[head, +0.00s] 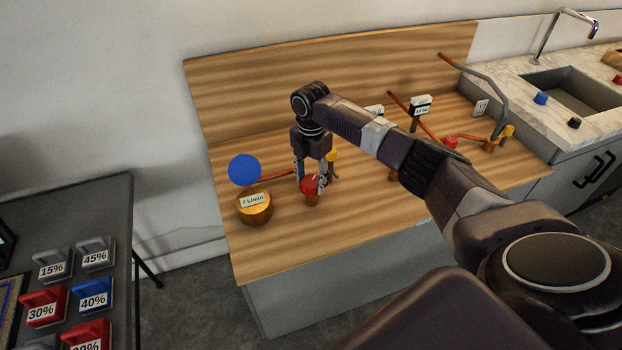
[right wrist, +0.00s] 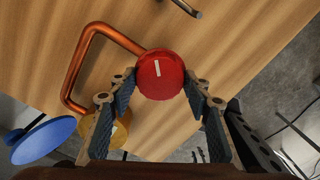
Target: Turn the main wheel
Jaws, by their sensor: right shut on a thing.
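A round red wheel (head: 309,185) with a white mark on its top sits on a brass stem at the left part of the wooden counter. It also shows in the right wrist view (right wrist: 160,74), between the fingertips. My right gripper (head: 311,180) points down over the wheel and is shut on it, with one finger at each side. The right wrist view shows the same fingers (right wrist: 159,97) at the wheel's edges. My left gripper is in neither view.
A brass gauge (head: 254,207) labelled "7 L/min" and a blue disc (head: 244,169) stand left of the wheel. A copper pipe (right wrist: 82,70) runs beside it. Further right are more pipes, a red valve (head: 450,142) and a sink (head: 572,95). A dark table (head: 112,197) with labelled blocks stands left.

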